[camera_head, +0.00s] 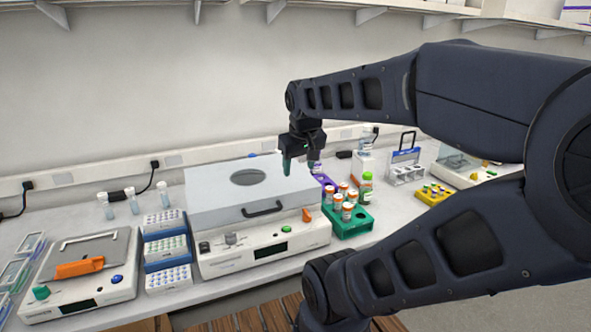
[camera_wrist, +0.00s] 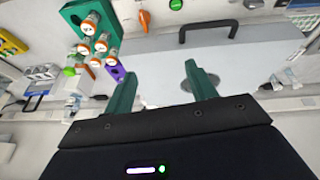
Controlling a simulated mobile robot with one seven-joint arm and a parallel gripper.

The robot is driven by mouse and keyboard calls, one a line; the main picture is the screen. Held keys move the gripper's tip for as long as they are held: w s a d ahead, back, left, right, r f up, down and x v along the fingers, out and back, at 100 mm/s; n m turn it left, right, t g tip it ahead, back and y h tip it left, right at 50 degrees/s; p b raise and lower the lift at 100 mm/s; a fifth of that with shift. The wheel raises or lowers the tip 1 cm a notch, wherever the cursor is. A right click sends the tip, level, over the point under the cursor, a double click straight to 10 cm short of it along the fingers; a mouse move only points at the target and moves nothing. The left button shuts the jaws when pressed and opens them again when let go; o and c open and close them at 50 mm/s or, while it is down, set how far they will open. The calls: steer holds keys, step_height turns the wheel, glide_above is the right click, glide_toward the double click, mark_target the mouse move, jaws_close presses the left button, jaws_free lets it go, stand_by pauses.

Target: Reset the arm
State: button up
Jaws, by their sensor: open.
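My gripper (camera_head: 300,167) hangs from my dark arm above the right side of the grey-lidded machine (camera_head: 225,192), in the head view. Its two green fingers are apart with nothing between them; it also shows in the wrist view (camera_wrist: 161,82). In the wrist view the machine's grey lid (camera_wrist: 235,55) lies beyond the fingers, with its black handle (camera_wrist: 208,26) at the top. The lid is shut. My arm reaches in from the right and covers part of the bench's right side.
A green rack (camera_head: 350,228) with several orange-capped bottles stands right of the machine. Blue-and-white tube racks (camera_head: 166,248) and a small device with an orange latch (camera_head: 80,268) stand left. A yellow rack (camera_head: 434,193) is at right. The wall (camera_head: 120,90) is behind, with shelves above.

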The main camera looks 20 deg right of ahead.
steer(key=shift+s+a+f+m+y, duration=0.25)
steer(key=shift+s+a+m+y, duration=0.15)
steer(key=shift+s+a, duration=0.45)
